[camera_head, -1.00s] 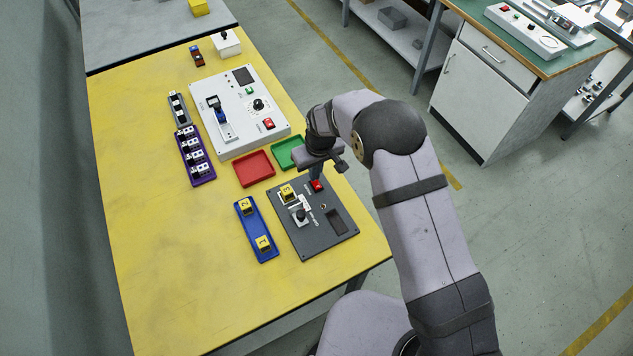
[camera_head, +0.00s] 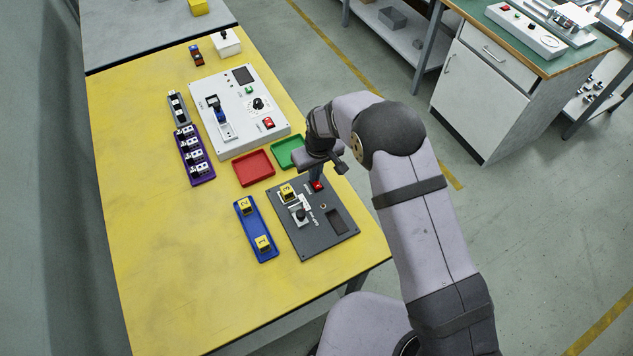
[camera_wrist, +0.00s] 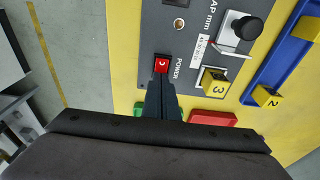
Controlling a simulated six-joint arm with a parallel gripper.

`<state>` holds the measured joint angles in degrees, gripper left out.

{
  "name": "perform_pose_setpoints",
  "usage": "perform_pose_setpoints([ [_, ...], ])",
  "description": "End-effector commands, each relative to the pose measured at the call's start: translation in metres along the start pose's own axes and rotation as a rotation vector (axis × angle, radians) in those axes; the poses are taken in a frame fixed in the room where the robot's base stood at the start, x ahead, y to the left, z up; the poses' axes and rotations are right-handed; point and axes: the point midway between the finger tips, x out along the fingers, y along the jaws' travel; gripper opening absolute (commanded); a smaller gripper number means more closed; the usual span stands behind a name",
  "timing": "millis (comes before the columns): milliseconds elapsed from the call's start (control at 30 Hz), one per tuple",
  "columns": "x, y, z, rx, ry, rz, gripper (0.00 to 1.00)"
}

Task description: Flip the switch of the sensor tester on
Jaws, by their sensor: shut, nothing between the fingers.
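The sensor tester (camera_head: 330,240) is a dark grey panel at the front right of the yellow table. Its red POWER switch (camera_head: 317,186) is at the back edge and shows red in the wrist view (camera_wrist: 161,64). I cannot tell which way the switch is tipped. My gripper (camera_head: 317,178) points down at the switch. Its fingers are shut and empty, with the tips right beside the switch in the wrist view (camera_wrist: 160,82); whether they touch it is unclear. A yellow block marked 3 (camera_head: 287,192) sits on the tester, next to a black knob (camera_head: 301,214).
A blue tray (camera_head: 254,233) with yellow blocks 1 and 2 lies left of the tester. A red tray (camera_head: 253,168) and a green tray (camera_head: 286,153) lie behind it. A white device (camera_head: 225,125) with its own red switch stands further back. The table's left front is clear.

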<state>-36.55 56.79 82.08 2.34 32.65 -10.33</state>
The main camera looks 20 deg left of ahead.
Motion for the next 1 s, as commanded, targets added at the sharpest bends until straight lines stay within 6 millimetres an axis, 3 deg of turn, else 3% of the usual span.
perform_pose_setpoints([
  [533, 0.004, 0.000, 0.001, 0.000, -0.002, 0.000, 0.00],
  [1000, -0.026, 0.000, -0.004, 0.000, -0.001, 0.000, 0.00],
])
